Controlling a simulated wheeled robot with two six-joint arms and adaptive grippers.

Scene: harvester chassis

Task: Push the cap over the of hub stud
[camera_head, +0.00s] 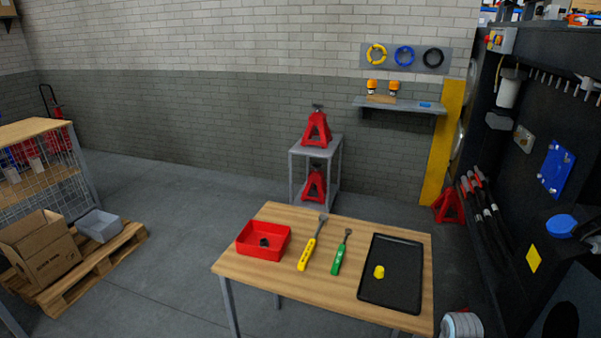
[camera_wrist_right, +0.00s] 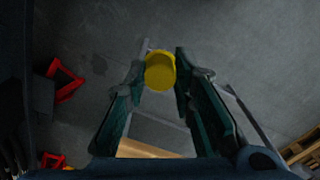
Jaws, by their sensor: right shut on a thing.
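In the right wrist view, my right gripper (camera_wrist_right: 160,72) is shut on a round yellow cap (camera_wrist_right: 160,71), held between the fingertips with grey floor behind it. The head view shows neither of my grippers. In that view a small yellow cap-like piece (camera_head: 379,272) lies on the black tray (camera_head: 402,292) at the right of the table. The dark harvester chassis (camera_head: 511,190) stands along the right side. I cannot pick out the hub stud in either view.
The wooden table (camera_head: 330,286) also holds a red bin (camera_head: 253,254) with a black piece, a yellow-handled tool (camera_head: 307,254) and a green-handled tool (camera_head: 338,260). Red jack stands (camera_head: 316,129) stand behind. A pallet (camera_head: 118,252) with boxes is at left. Floor between is clear.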

